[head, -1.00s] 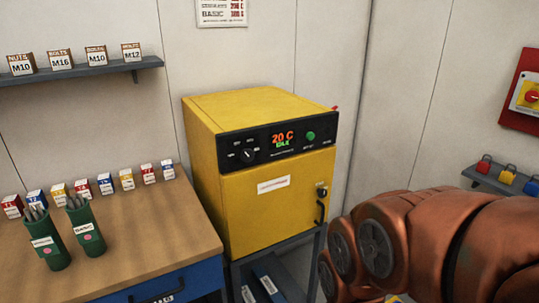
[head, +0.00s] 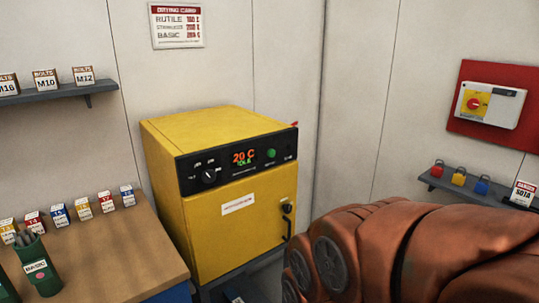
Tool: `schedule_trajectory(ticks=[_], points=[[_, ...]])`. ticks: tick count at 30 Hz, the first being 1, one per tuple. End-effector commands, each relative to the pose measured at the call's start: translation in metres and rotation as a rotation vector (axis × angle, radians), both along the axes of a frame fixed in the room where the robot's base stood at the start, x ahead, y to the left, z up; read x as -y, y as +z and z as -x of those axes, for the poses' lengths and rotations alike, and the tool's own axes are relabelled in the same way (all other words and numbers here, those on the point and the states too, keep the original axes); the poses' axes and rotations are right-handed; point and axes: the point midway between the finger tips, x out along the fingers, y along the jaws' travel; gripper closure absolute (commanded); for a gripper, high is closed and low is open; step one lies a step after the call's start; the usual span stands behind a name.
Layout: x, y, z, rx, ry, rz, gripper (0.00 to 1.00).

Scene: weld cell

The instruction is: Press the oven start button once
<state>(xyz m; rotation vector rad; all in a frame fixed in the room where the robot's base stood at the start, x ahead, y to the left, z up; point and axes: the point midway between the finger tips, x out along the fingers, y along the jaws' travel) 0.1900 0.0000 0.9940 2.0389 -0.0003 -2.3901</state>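The yellow oven (head: 225,225) stands on a dark stand against the back wall, its door shut. Its black control panel (head: 225,178) has a dial (head: 209,176) on the left and a lit display (head: 244,157) reading 20 C with a small green word below. The green round start button (head: 271,153) sits right of the display and is in clear sight. My copper-coloured arm fills the lower right, in front of and right of the oven. My gripper is not in view.
A wooden bench (head: 130,245) at lower left bears small boxes (head: 82,208) and a green electrode holder (head: 38,270). A shelf (head: 60,92) of bolt boxes hangs above. A red panel with a switch (head: 474,104) and a padlock shelf (head: 480,190) are at right. A drying card (head: 178,25) hangs above the oven.

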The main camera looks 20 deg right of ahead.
Motion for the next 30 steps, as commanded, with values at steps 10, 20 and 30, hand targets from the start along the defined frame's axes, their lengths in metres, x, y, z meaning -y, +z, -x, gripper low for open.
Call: schedule_trajectory(ticks=[10, 20, 30], points=[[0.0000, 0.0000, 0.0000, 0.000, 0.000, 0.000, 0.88], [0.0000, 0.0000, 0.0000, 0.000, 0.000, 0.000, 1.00], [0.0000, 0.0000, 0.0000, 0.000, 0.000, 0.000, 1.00]])
